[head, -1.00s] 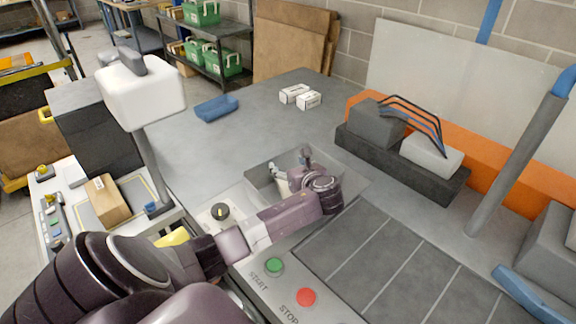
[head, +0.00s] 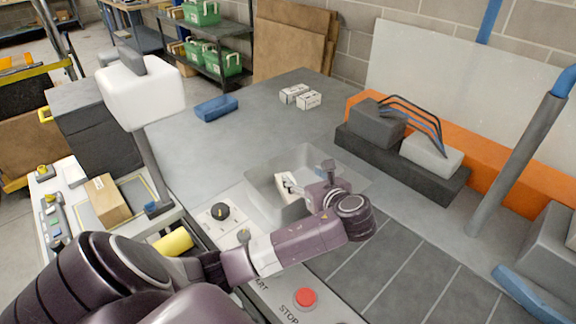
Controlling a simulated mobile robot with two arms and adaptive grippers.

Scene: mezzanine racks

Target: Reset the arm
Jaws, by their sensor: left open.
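My left arm reaches in from the lower left across the bench. Its gripper (head: 309,180) is open, over the right part of a grey recessed tray (head: 262,185) in the bench top. A small white item (head: 285,190), which looks like a box, lies in the tray just left of the gripper and is partly hidden by it. I cannot tell whether a finger touches it. My right gripper is not in view.
A red STOP button (head: 306,298) and a black knob (head: 220,211) are near my forearm. Two white boxes (head: 308,100) and a blue tray (head: 216,107) stand farther back. A dark block with grey parts (head: 431,155) is at right.

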